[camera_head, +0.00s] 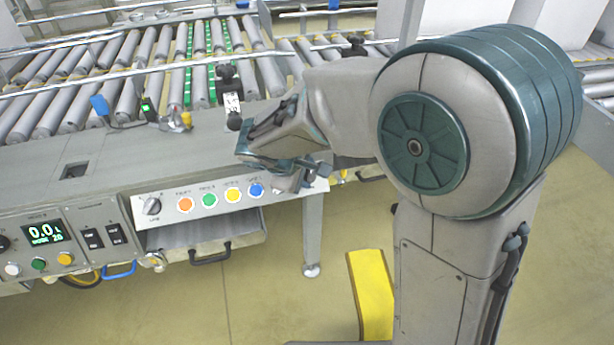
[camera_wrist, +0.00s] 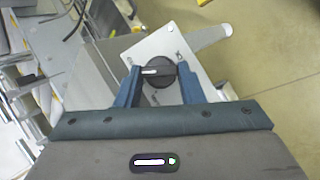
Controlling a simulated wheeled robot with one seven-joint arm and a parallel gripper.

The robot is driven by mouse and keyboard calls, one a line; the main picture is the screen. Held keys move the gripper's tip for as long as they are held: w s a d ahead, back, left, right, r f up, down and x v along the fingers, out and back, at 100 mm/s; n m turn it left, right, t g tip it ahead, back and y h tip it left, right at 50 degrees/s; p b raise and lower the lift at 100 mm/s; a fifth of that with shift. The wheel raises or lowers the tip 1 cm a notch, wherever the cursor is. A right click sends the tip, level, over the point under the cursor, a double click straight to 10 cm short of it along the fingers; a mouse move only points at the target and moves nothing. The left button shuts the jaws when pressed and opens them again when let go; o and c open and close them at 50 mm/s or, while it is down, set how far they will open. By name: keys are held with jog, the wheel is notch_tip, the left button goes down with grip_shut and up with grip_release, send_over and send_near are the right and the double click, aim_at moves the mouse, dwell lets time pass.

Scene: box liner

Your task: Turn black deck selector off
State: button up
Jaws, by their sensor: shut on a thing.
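The black deck selector (camera_wrist: 160,84) is a round black knob with a white mark on its grip, on a pale panel plate (camera_wrist: 178,42) in the wrist view. My gripper (camera_wrist: 158,75) has its two blue fingers on either side of the knob, shut on it. The white mark lies roughly level across the picture. In the head view, my gripper (camera_head: 300,176) is at the right end of the front panel (camera_head: 220,206), and the knob there is hidden behind it.
The panel carries orange (camera_head: 185,204), green (camera_head: 209,200), yellow (camera_head: 232,195) and blue (camera_head: 256,190) buttons and another selector (camera_head: 152,206) at its left end. A display unit (camera_head: 44,232) is further left. A roller conveyor (camera_head: 150,65) lies behind. Open floor is in front.

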jog(key=n+t+b, duration=0.2)
jog(key=n+b, duration=0.1)
jog(key=shift+s+f, duration=0.15)
jog(key=shift+f, duration=0.1)
jog(key=shift+n+t+b, duration=0.5)
jog(key=shift+n+b, duration=0.05)
jog(key=shift+n, duration=0.45)
jog(key=shift+r, duration=0.1)
jog(key=o, duration=1)
jog(key=shift+s, duration=0.1)
jog(key=shift+r, duration=0.2)
